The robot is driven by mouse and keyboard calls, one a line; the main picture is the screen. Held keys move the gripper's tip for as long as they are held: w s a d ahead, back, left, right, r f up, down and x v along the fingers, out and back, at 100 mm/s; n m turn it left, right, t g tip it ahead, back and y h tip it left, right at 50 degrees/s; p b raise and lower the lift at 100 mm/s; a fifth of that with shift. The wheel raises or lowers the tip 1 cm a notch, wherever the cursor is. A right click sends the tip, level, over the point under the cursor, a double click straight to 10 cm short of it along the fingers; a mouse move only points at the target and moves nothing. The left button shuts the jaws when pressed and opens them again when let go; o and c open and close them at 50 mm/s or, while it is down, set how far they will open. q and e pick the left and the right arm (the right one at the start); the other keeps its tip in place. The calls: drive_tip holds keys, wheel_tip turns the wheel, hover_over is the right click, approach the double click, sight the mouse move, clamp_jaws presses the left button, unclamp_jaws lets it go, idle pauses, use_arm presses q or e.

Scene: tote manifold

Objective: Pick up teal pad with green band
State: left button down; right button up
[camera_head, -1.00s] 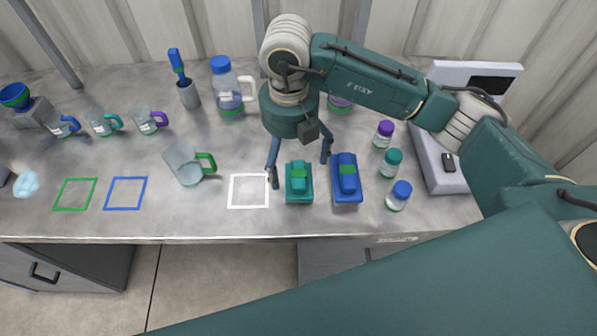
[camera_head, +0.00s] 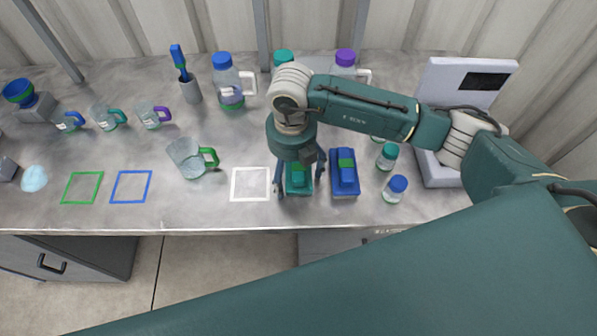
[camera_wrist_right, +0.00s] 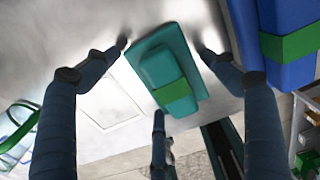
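The teal pad with a green band (camera_head: 298,182) sits on the bench, between the white square outline (camera_head: 250,184) and the blue pad with a green band (camera_head: 345,175). My right gripper (camera_head: 298,188) is above and around the teal pad, fingers spread on either side of it. In the right wrist view the teal pad (camera_wrist_right: 162,66) lies between the open fingertips, with gaps showing, and the blue pad (camera_wrist_right: 285,45) is at the upper right. The gripper hides the far part of the teal pad in the head view. My left gripper is not in view.
Bottles with teal (camera_head: 387,156) and blue (camera_head: 395,189) caps stand right of the blue pad. Green (camera_head: 82,187) and blue (camera_head: 131,186) outlines lie clear at the left. A white device (camera_head: 440,95) is at the right.

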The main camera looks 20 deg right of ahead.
sight(293, 167)
drive_tip(key=c, duration=0.7)
drive_tip(key=shift+c, duration=0.2)
drive_tip(key=shift+r, duration=0.15)
drive_tip(key=shift+r, duration=0.6)
wheel_tip(293, 167, up, 19)
drive_tip(key=b, duration=0.3)
drive_tip(key=shift+f, duration=0.2)
drive_tip(key=o, duration=0.6)
drive_tip(key=shift+c, duration=0.2)
drive_tip(key=c, duration=0.4)
drive_tip(key=shift+c, duration=0.2)
